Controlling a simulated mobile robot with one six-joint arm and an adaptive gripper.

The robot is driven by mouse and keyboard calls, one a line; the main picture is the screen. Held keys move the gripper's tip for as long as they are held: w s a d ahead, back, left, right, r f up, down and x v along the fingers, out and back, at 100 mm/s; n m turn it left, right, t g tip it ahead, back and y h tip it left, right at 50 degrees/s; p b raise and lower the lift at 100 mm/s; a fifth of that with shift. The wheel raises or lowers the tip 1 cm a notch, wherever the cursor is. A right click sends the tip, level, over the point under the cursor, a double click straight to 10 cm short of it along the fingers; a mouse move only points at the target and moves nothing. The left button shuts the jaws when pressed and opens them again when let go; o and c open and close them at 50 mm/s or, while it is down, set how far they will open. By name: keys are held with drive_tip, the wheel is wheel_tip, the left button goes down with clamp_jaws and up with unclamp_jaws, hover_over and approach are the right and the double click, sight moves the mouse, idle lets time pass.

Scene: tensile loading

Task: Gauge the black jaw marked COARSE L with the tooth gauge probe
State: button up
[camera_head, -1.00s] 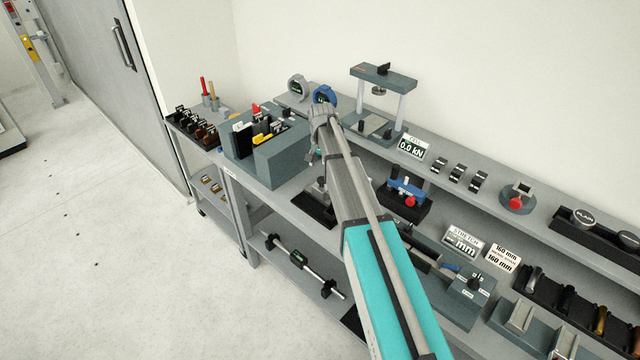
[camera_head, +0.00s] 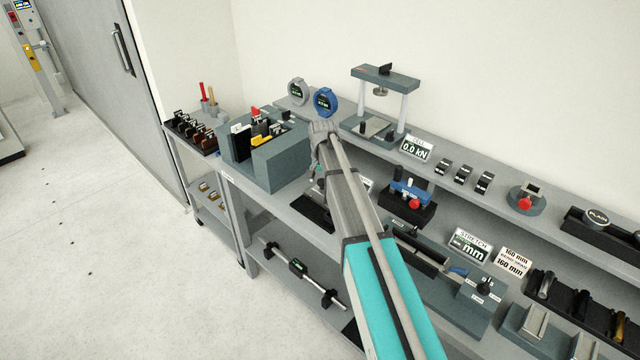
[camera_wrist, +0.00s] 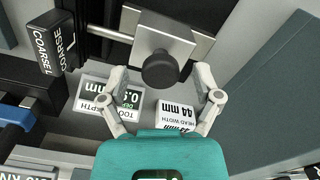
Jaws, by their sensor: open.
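The black jaw (camera_wrist: 47,47) marked COARSE L is at the upper left of the wrist view, beside a dark block. A round black knob (camera_wrist: 160,69) stands in front of a light grey plate on a metal rod, beside the TOOTH DEPTH display (camera_wrist: 112,102). I cannot tell for certain that this knob belongs to the tooth gauge probe. My gripper (camera_wrist: 161,80) is open, with one finger on each side of the knob and visible gaps between. In the head view my arm hides most of the gripper and the gauge.
A HEAD WIDTH 44 mm sign (camera_wrist: 180,115) is below the knob. A blue-handled device (camera_wrist: 18,112) is at left. In the head view, a grey-green caddy (camera_head: 283,160) stands left of my arm, a blue dial (camera_head: 325,102) behind it, and a press frame (camera_head: 385,78) behind right.

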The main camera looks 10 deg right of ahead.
clamp_jaws()
drive_tip(key=shift+w+a, duration=0.6)
drive_tip(key=shift+w, duration=0.3)
drive_tip(key=shift+w+a, duration=0.6)
drive_tip(key=shift+w, duration=0.25)
unclamp_jaws()
drive_tip(key=shift+a, duration=0.1)
drive_tip(key=shift+s, duration=0.15)
